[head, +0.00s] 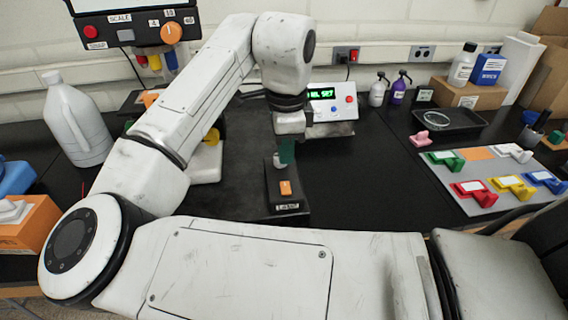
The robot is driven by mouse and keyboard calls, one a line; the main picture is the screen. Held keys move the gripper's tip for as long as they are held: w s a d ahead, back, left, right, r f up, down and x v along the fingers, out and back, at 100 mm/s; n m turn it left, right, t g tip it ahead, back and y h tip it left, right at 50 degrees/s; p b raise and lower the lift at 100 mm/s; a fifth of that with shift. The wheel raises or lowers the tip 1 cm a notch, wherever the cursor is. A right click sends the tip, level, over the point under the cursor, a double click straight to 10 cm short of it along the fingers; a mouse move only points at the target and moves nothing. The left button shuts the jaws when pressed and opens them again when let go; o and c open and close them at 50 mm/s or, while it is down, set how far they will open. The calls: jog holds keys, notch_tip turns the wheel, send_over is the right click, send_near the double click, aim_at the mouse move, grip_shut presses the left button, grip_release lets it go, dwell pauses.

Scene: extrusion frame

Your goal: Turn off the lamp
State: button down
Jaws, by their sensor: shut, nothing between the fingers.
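A small black switch box (271,197) stands on the dark mat in the middle of the head view. It has an orange rocker switch (285,188) on top and a white label on its front edge that seems to read LAMP. My gripper (282,157) points down just behind and above the box, with its fingertips close to the box's far end. The fingers are shut with nothing held. I cannot tell whether they touch the box. A dark green piece shows at the fingers. No lit lamp is clearly visible, and the rocker's position is too small to read.
A device with a green display (329,104) stands behind the gripper. A white jug (77,125) is at left. A grey board (484,181) with coloured clips and a black tray (449,120) are at right. The black tabletop right of the switch box is clear.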

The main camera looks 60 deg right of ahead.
notch_tip(320, 180, up, 7)
jog(key=shift+s+a+f, duration=0.15)
jog(key=shift+a, duration=0.1)
jog(key=shift+f, duration=0.1)
dwell(0.6)
